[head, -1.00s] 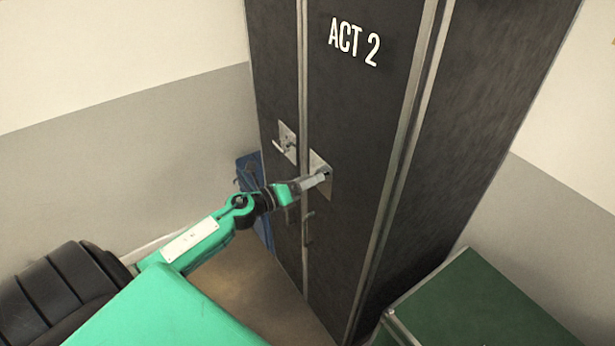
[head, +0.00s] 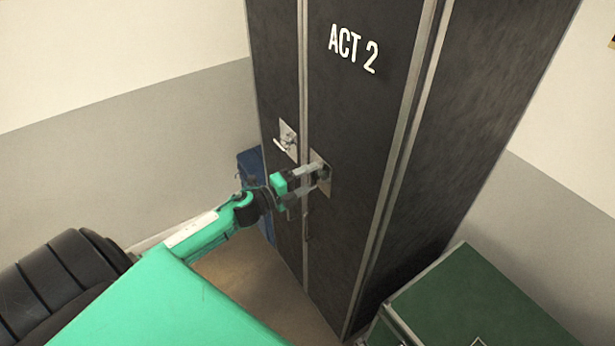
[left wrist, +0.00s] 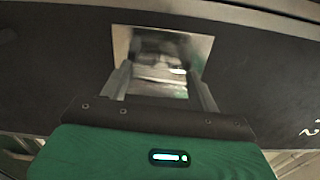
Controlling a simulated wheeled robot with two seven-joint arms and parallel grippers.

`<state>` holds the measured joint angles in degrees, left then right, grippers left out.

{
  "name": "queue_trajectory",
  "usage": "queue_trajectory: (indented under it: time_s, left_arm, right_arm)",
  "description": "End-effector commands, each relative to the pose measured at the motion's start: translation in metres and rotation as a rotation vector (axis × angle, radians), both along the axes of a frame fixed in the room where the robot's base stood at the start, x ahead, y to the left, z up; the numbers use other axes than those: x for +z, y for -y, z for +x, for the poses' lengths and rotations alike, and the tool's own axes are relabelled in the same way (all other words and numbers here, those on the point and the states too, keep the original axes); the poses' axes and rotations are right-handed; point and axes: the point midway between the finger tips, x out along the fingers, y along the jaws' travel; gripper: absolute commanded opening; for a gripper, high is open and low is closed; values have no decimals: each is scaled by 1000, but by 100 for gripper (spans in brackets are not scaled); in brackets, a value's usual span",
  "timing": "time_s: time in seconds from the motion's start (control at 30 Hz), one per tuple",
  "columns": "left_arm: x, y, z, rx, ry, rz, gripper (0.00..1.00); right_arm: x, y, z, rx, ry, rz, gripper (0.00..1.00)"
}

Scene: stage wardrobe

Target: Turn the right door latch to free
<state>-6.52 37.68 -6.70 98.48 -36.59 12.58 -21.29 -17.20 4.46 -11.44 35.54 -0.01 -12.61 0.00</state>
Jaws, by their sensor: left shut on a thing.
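The dark wardrobe's right door (head: 357,130) carries the white words "ACT 2" and is closed. The right door latch sits on a square metal plate (head: 318,162); the plate also shows in the left wrist view (left wrist: 200,45). My left gripper (head: 320,178) is at that plate, its fingers shut on the latch (left wrist: 160,73). The gripper is rolled, with its two fingers one above the other in the head view. The fingers mostly hide the latch, so its exact angle is hard to tell. My right gripper is not in view.
The left door's latch plate (head: 288,140) is just left of the seam. A door handle (head: 306,225) hangs below the right latch, partly hidden. A green case (head: 460,300) stands at the lower right. A blue object (head: 250,162) stands behind my left arm.

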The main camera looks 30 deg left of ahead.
Motion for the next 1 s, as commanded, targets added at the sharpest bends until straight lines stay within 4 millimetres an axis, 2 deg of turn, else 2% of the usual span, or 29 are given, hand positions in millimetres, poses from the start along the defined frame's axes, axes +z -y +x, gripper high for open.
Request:
queue_trajectory:
  time_s: [0.3, 0.73, 0.77, 0.83, 1.0]
  left_arm:
    - [0, -1, 0, 1, -30, -69, 39]
    - [-1, -1, 0, 1, -33, -76, 39]
    - [-1, -1, 0, 1, -32, -75, 68]
    - [-1, -1, 0, 1, -32, -75, 81]
    - [0, 0, 0, 1, -31, -75, 84]
  right_arm:
    - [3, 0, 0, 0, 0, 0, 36]
    - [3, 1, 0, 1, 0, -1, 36]
    - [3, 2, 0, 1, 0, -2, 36]
    - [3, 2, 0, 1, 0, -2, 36]
    - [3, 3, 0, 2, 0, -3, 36]
